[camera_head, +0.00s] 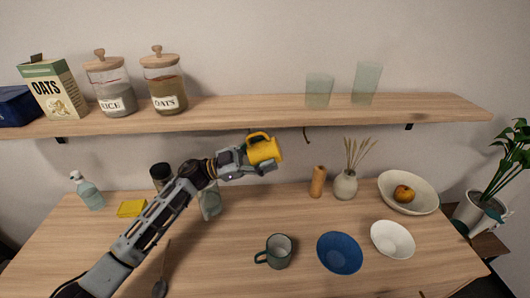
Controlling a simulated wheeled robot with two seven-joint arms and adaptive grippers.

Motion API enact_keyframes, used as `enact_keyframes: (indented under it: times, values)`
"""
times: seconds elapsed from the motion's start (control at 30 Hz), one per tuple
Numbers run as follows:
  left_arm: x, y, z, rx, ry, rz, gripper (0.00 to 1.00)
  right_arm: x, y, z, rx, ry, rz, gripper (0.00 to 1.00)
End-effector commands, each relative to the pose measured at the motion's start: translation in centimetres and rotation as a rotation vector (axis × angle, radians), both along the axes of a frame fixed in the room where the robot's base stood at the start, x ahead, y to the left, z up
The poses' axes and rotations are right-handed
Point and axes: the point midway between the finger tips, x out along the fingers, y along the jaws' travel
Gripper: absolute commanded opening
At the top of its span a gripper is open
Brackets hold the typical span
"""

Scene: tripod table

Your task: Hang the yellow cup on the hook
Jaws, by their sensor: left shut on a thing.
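The yellow cup (265,151) is held in the air by my left gripper (248,158), just below the front edge of the wooden shelf. Its handle points up and to the left, and the cup looks tilted. My left gripper is shut on it, and the fingertips are partly hidden by the cup. A small dark hook (306,135) hangs under the shelf, to the right of the cup. The cup and the hook are apart. My right gripper is not in view.
The shelf (240,112) carries an oats box (54,90), two jars and two glasses. On the table (215,262) stand a dark green mug (278,252), a blue bowl (340,252), a white bowl (392,239), a vase (345,185) and a wooden grinder (318,181). Shelf brackets show at both ends.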

Motion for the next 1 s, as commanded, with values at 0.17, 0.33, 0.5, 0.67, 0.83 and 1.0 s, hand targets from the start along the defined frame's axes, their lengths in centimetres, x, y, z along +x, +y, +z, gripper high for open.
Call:
enact_keyframes:
  times: [0.17,0.33,0.5,0.67,0.83,1.0]
  values:
    - [-0.1,0.0,0.1,-0.001,-0.002,-0.002,0.00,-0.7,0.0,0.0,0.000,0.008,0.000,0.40]
    - [-0.1,-0.1,0.1,-0.001,-0.002,-0.002,0.00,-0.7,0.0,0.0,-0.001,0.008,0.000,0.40]
    - [-0.1,0.0,0.1,-0.001,-0.002,-0.002,0.80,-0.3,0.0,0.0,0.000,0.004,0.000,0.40]
    - [-0.1,0.0,0.0,0.000,-0.002,-0.002,0.87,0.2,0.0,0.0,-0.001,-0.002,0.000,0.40]
    - [-0.1,0.0,-0.1,0.001,-0.001,-0.002,0.87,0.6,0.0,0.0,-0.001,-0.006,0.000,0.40]
    - [-0.1,0.2,-0.2,0.002,0.000,-0.001,0.87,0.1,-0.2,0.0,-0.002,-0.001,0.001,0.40]
